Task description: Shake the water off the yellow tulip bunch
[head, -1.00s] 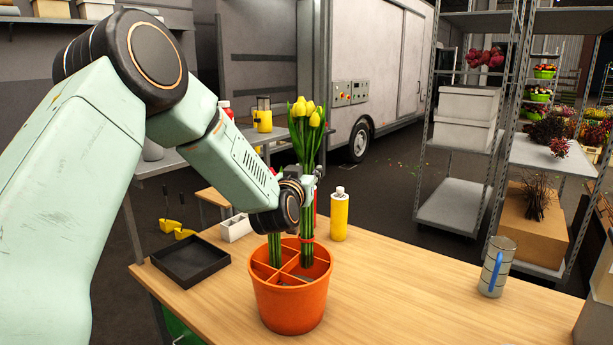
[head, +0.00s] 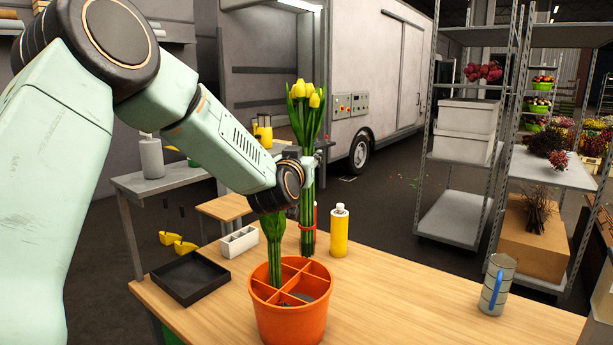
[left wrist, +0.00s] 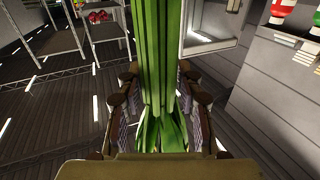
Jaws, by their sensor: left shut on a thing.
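The yellow tulip bunch (head: 307,115) is upright, with yellow heads on top, green stems and a red band low down. My left gripper (head: 309,162) is shut around its stems below the heads. The stem ends show above the orange divided pot (head: 290,318), clear of its compartments. In the left wrist view the green stems (left wrist: 163,50) run between the fingers of my left gripper (left wrist: 160,108). A second green bunch (head: 274,250) stands in the pot's back left compartment, its top hidden behind my left wrist. My right gripper is not in view.
A yellow bottle (head: 339,232) stands behind the pot. A black tray (head: 190,278) and a white divided box (head: 239,242) are to the left. The wooden table (head: 410,300) between pot and mug is clear.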

